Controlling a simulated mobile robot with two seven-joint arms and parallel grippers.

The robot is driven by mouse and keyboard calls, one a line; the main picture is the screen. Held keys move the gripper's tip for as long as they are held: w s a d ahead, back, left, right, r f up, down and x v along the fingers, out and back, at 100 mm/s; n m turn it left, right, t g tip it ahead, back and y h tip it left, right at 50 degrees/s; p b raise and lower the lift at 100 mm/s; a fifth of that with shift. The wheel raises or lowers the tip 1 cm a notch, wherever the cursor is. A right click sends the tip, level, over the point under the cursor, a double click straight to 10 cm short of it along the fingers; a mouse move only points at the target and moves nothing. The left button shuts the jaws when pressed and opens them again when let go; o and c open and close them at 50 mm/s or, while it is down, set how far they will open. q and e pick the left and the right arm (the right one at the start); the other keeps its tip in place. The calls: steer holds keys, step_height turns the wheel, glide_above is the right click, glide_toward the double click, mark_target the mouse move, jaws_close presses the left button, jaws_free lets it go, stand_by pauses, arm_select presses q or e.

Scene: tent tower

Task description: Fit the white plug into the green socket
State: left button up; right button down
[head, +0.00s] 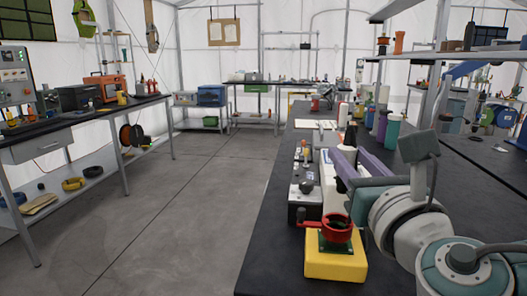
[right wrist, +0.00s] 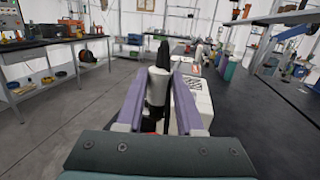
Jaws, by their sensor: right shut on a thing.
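My right gripper (head: 347,160) has purple fingers and is over the black bench, behind the socket in the head view. In the right wrist view, its fingers (right wrist: 157,88) are shut on the white plug (right wrist: 156,92), a white body with a black upper end. The plug looks roughly upright between them. The green socket (head: 337,246) sits on a yellow block (head: 335,267) with a red ring and lever (head: 334,228) on top. The plug is apart from the socket. My left gripper is not in view.
A grey-black control box (head: 303,187) with knobs stands on the bench left of the fingers. Bottles (head: 391,132) stand farther back right. The black bench (head: 265,245) is bare left of the yellow block. A side bench (head: 80,119) runs along the left.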

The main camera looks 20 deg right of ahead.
mark_target(344, 190)
steer(key=shift+f+b, duration=2.05)
steer(key=shift+f, duration=0.75)
steer(key=shift+r+p, duration=0.1)
steer(key=shift+p, duration=0.35)
steer(key=shift+f+b, duration=0.4)
steer(key=shift+f, duration=0.05)
steer(key=shift+f+b, duration=0.85)
steer(key=shift+f, duration=0.2)
steer(key=shift+c, duration=2.3)
jaws_free()
